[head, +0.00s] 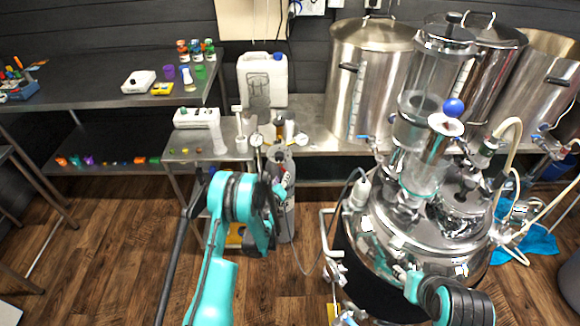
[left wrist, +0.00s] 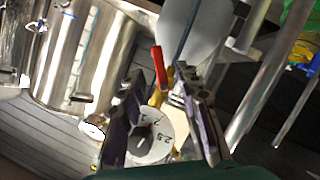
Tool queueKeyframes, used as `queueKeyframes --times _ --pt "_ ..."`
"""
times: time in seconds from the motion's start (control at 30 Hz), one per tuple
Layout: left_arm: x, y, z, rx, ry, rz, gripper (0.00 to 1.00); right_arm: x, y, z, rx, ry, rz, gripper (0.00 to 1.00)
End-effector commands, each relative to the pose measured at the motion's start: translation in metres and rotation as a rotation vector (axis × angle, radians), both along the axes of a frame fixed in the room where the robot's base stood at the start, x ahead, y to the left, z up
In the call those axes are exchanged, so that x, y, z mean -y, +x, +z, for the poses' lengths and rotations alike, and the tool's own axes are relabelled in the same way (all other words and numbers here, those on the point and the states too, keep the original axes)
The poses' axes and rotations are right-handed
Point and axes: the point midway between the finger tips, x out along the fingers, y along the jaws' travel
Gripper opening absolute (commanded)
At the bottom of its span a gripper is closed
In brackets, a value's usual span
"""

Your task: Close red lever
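The red lever (left wrist: 159,66) shows in the left wrist view as a narrow, slightly tilted red bar, just beyond the fingertips and between their lines. A yellow part (left wrist: 158,97) lies just below it. My left gripper (left wrist: 162,85) is open, its two dark fingers with purple pads spread apart and nothing clamped between them. In the head view, my left gripper (head: 268,200) is by the gas cylinder (head: 285,215), and my arm hides part of that area. I cannot make out the lever clearly there.
A round white dial (left wrist: 152,138) appears between the fingers. Gauges (head: 257,139) stand above the cylinder, near a white canister (head: 262,80). A shiny kettle (head: 415,235) with hoses stands to the right. Open wooden floor (head: 120,245) lies to the left.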

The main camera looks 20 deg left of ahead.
Motion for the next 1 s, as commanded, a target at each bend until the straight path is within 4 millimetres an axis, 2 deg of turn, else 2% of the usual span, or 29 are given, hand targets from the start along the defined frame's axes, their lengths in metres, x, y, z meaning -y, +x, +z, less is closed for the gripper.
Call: queueKeyframes --times 0.13,0.4,0.57,0.8,0.93,1.0 --pt "-0.001 0.021 -0.007 0.0 -0.001 0.0 0.34 0.0 0.0 0.001 0.0 0.0 0.0 0.4" --pt "-0.003 0.059 -0.022 -0.001 0.002 -0.001 0.34 0.0 0.0 -0.015 0.0 0.0 0.0 0.4" --pt "-0.003 0.068 -0.023 -0.002 0.004 -0.001 0.34 0.0 0.0 -0.017 0.0 0.0 0.0 0.4" --pt "-0.003 0.069 -0.022 -0.002 0.004 -0.001 0.34 0.0 0.0 -0.016 0.0 0.0 0.0 0.4" --pt "-0.003 0.069 -0.022 -0.002 0.004 -0.001 0.0 0.0 0.0 -0.016 0.0 0.0 0.0 0.4" --pt "-0.003 0.069 -0.022 -0.002 0.004 -0.001 0.0 0.0 0.0 -0.016 0.0 0.0 0.0 0.4"
